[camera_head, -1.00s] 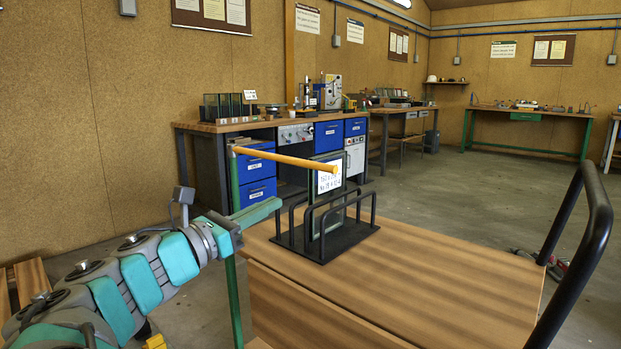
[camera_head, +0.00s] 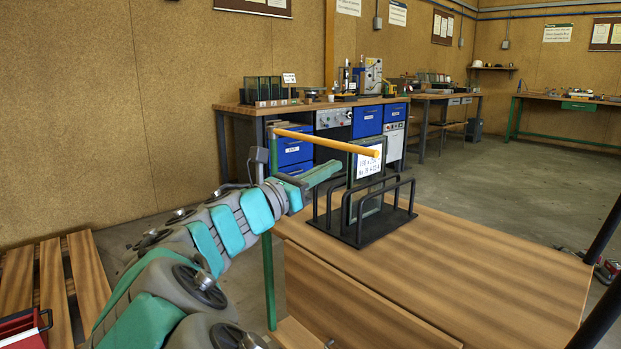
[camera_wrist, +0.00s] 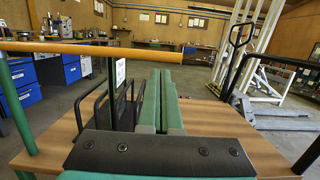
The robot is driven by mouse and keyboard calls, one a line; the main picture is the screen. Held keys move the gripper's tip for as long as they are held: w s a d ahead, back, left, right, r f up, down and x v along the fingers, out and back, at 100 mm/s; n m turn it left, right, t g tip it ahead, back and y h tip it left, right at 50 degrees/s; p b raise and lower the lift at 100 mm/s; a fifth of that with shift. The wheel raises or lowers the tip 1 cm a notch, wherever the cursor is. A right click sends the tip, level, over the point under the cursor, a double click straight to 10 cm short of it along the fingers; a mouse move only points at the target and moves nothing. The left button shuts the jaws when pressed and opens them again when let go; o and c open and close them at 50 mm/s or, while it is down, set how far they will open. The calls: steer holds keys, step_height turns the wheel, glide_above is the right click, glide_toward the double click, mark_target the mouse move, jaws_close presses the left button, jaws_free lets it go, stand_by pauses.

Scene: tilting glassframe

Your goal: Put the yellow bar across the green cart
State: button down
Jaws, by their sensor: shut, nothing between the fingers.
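The yellow bar (camera_head: 330,142) runs from the top of a green post (camera_head: 269,270) on the cart's left side, out over the deck, to a free right end. In the wrist view the bar (camera_wrist: 90,47) crosses the upper left. The green cart has a wooden deck (camera_head: 470,270). A black rack (camera_head: 372,232) on the deck holds an upright glass pane (camera_head: 368,203) with a white label. My gripper (camera_head: 338,166) is shut and empty just below the bar, left of the pane. Its green fingers show in the wrist view (camera_wrist: 162,75); contact with the bar is unclear.
A black push handle (camera_head: 605,220) stands at the cart's right end. A workbench (camera_head: 235,107) with blue drawers is behind. Wooden slats (camera_head: 85,270) and a red box (camera_head: 25,330) lie at the left. The deck right of the rack is clear.

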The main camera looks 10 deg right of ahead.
mark_target(359, 152)
steer(key=shift+x, duration=3.1)
steer(key=shift+d, duration=0.1)
